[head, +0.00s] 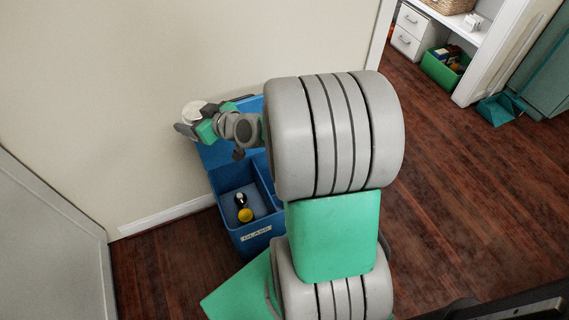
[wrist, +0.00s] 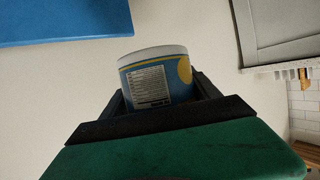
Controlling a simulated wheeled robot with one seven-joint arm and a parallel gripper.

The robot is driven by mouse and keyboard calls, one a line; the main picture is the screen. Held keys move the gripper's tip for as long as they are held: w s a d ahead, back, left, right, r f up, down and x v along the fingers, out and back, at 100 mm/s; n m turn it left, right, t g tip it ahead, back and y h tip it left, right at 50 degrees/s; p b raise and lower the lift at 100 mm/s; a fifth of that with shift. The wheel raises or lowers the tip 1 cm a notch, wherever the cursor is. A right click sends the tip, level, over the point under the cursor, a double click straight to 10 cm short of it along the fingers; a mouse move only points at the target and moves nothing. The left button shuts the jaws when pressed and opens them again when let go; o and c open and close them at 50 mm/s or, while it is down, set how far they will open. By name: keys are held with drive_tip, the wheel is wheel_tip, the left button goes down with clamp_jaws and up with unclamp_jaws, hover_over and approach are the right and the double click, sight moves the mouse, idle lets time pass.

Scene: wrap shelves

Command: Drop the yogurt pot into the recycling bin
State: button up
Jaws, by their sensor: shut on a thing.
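In the head view the pot's pale round top (head: 194,111) shows at my gripper (head: 193,124), high beside the wall. The blue recycling bin (head: 254,238) stands below and to the right of the gripper. Its front compartment is labelled GLASS and holds a dark bottle and a yellow item. My arm hides much of the bin's right and back parts.
A cream wall (head: 130,80) rises close behind the bin and gripper. A grey panel (head: 45,240) stands at the left. The wooden floor (head: 470,200) at right is clear.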

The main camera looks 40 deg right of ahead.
drive_tip(key=s+d+f+m+h+b, duration=0.1)
drive_tip(key=s+d+f+b, duration=0.1)
drive_tip(key=d+f+b, duration=0.6)
drive_tip(key=s+d+f+m+h+b, duration=0.2)
drive_tip(key=d+f+b, duration=0.6)
drive_tip(key=f, duration=1.3)
drive_tip(key=s+d+f+m+h+b, duration=0.1)
drive_tip(key=s+d+f+h+b, duration=0.1)
drive_tip(key=d+f+b, duration=0.6)
wheel_tip(320, 180, down, 6)
drive_tip(key=shift+s+d+f, duration=0.15)
drive_tip(key=shift+s+d, duration=0.05)
drive_tip(key=shift+d, duration=0.9)
drive_tip(key=o, duration=1.4)
drive_tip(key=shift+m, duration=0.3)
drive_tip(key=shift+p+v, duration=1.2)
drive_tip(key=shift+v, duration=2.75)
